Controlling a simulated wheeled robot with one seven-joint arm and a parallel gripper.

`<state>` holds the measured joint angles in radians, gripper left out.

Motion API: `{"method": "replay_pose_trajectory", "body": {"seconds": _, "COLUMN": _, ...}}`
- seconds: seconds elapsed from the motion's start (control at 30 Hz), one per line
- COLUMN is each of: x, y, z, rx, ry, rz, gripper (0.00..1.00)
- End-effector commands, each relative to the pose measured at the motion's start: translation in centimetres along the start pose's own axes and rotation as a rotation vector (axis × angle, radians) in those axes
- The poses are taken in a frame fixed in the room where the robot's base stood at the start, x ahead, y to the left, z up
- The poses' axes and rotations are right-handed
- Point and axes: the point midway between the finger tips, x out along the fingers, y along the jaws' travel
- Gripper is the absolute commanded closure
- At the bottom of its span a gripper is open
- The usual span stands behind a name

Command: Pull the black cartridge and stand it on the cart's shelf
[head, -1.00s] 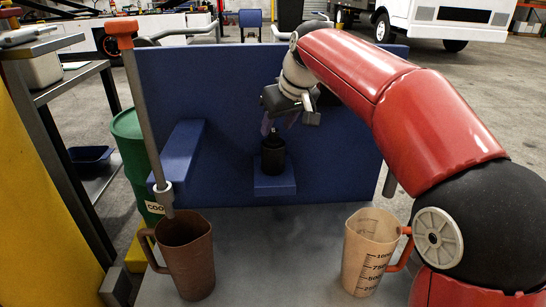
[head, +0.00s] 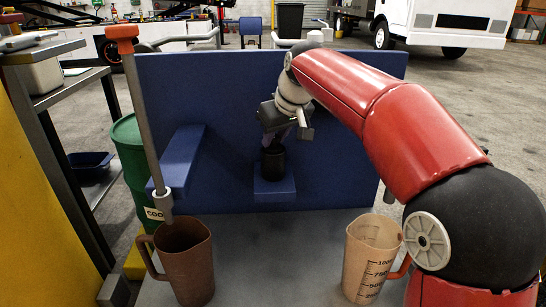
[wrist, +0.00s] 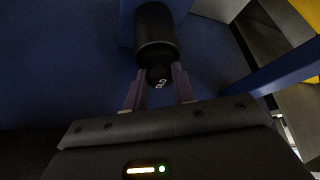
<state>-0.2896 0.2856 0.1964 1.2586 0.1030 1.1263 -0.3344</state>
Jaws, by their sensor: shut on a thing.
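The black cartridge (head: 273,162) stands upright on a small blue ledge (head: 273,190) in front of the blue panel. In the wrist view the cartridge (wrist: 155,40) has a wide body and a narrower end towards me. My gripper (head: 280,138) comes down on the cartridge's top from above. In the wrist view my gripper's two fingers (wrist: 158,85) are on both sides of the narrow end and shut on it. The cart's shelf cannot be told with certainty; a grey shelved rack (head: 60,98) stands at the left.
A brown jug (head: 188,270) and a clear measuring jug (head: 368,268) stand on the grey surface in front. An orange-topped post (head: 140,110) rises at the left, beside a green drum (head: 128,150). The blue panel (head: 225,85) closes off the back.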

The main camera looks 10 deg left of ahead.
Motion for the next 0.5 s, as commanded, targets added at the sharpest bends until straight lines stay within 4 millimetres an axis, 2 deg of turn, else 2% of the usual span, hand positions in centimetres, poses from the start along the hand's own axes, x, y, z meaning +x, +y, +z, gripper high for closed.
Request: {"method": "replay_pose_trajectory", "body": {"seconds": 0.5, "x": -0.71, "y": 0.01, "z": -0.37, "rx": 0.000, "ry": 0.000, "rz": 0.000, "gripper": 1.00}}
